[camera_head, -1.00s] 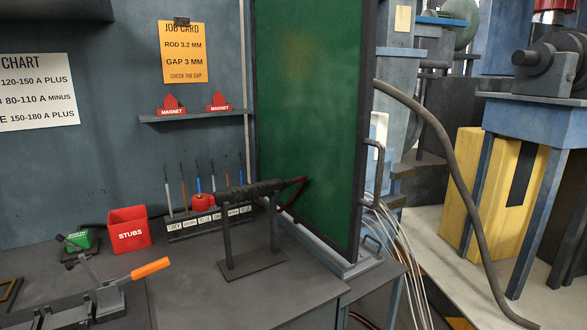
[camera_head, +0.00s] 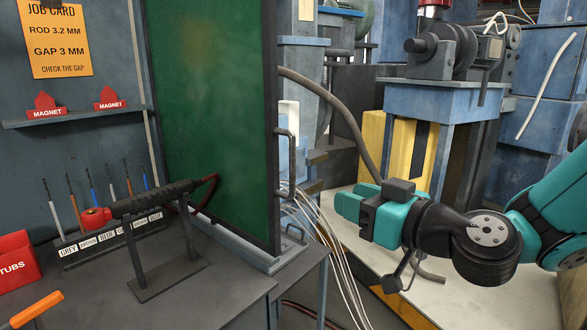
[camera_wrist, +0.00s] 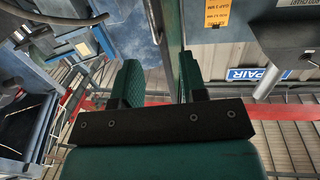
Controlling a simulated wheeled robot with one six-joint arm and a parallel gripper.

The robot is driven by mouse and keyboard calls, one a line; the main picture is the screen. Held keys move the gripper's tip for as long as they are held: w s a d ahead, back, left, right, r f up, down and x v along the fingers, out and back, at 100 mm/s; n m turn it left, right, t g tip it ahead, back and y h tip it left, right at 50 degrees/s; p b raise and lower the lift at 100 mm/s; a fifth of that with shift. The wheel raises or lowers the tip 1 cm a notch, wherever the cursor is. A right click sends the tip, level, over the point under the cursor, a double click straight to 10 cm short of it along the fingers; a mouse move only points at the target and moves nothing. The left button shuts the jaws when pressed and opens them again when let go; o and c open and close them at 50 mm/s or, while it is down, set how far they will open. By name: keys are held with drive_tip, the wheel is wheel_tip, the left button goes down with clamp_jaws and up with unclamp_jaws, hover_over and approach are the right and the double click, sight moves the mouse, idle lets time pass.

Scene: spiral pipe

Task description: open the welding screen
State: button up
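The welding screen (camera_head: 215,110) is a tall green translucent panel in a dark frame, standing upright at the right end of the workbench. A dark bar handle (camera_head: 291,152) sits on its right edge. My gripper (camera_head: 346,204) is right of the screen and lower than the handle, apart from both, with its fingers pointing left. In the wrist view the two teal fingers (camera_wrist: 160,78) are apart with nothing held between them.
A dark hose (camera_head: 335,110) and pale cables (camera_head: 325,240) hang right of the screen. A torch stand (camera_head: 165,275) and rod rack (camera_head: 110,240) stand on the bench (camera_head: 215,285). A blue machine stand (camera_head: 440,100) is behind my arm.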

drive_tip(key=t, duration=0.1)
drive_tip(key=p, duration=1.3)
approach(294, 169)
drive_tip(key=x, duration=0.9)
drive_tip(key=shift+a+r, duration=0.15)
drive_tip(key=shift+r, duration=0.15)
drive_tip(key=shift+w+a+f, duration=0.25)
drive_tip(key=shift+w+a, duration=0.15)
drive_tip(key=shift+w, duration=0.15)
clamp_jaws()
